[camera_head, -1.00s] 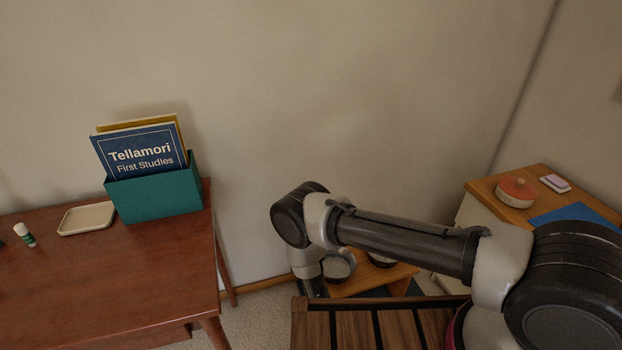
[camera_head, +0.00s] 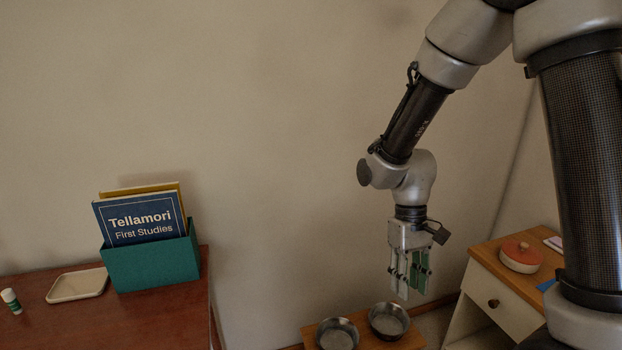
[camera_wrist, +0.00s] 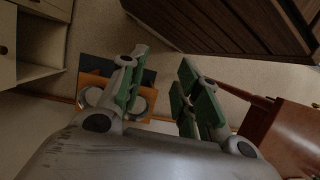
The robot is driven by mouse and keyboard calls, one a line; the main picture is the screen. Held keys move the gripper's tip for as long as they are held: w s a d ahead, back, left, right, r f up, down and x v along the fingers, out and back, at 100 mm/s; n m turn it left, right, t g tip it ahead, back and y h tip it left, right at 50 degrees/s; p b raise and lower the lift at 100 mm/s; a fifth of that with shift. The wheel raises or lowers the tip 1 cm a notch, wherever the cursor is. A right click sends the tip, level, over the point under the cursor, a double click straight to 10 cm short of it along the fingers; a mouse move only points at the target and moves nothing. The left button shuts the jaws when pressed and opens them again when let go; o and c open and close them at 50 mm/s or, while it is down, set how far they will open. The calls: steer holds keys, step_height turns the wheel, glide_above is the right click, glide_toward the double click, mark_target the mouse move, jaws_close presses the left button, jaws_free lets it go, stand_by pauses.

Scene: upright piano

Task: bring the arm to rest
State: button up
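My gripper (camera_head: 408,282) hangs from my raised arm in front of the wall, fingers pointing down, above and beside the low wooden stand with two metal bowls. In the wrist view its two green-padded fingers (camera_wrist: 158,95) stand apart with nothing between them. The gripper is open and empty. Through the gap I see carpet floor.
A metal bowl (camera_head: 388,321) and a second bowl (camera_head: 337,335) sit on the low stand (camera_head: 408,342). Left is a reddish table (camera_head: 150,318) with a teal box (camera_head: 152,264) of books, a tray (camera_head: 77,285) and a small bottle (camera_head: 11,300). Right is a cabinet (camera_head: 497,304) with a lidded pot (camera_head: 520,256).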

steer(key=s+d+r+m+t, duration=0.1)
steer(key=s+d+r+t, duration=0.3)
steer(key=d+r, duration=0.3)
steer(key=s+d+r+m+t, duration=0.2)
steer(key=s+d+r+t, duration=0.2)
steer(key=d+r, duration=0.4)
step_height(320, 180, up, 7)
steer(key=shift+s+d+f+m, duration=0.1)
steer(key=shift+s+d+m, duration=0.2)
steer(key=shift+s, duration=0.5)
